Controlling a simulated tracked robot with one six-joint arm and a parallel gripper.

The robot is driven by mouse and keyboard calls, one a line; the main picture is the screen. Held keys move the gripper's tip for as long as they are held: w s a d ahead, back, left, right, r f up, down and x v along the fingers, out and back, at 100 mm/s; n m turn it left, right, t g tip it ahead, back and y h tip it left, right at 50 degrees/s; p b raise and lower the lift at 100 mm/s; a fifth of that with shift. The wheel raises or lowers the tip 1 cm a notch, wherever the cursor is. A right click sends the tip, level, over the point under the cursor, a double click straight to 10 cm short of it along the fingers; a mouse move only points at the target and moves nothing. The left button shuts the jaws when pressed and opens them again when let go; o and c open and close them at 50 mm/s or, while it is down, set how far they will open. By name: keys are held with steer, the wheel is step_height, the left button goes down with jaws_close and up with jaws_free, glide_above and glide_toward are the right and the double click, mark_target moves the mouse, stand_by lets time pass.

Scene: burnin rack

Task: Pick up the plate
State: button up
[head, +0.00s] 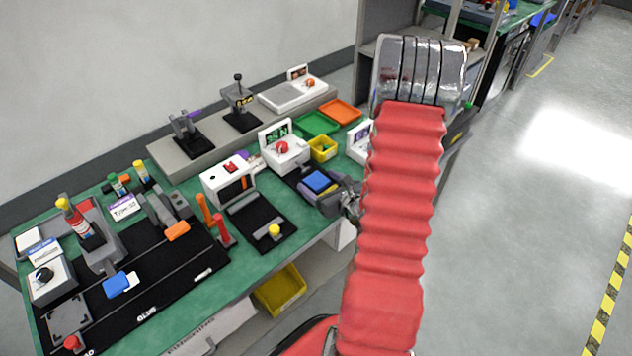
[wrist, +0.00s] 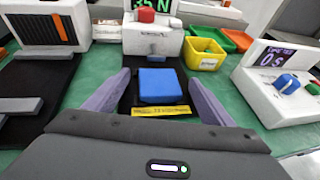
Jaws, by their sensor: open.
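A blue square plate-like block (wrist: 160,85) lies on a dark base in the wrist view, with a yellow label strip (wrist: 160,111) at its near edge. It also shows in the head view (head: 318,181) at the right end of the green bench. My gripper (wrist: 159,79) is open, with one purple-grey finger on each side of the blue block and a visible gap on both sides. In the head view my gripper (head: 322,192) is partly hidden by my red arm. I cannot tell the height of the fingers over the block.
A white box with a red knob and green display (head: 284,150) stands behind the block. A yellow bin (wrist: 205,54) is behind right, and a white timer box (wrist: 285,88) is at right.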

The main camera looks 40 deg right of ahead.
steer(key=shift+c, duration=0.4)
steer(key=c, duration=1.1)
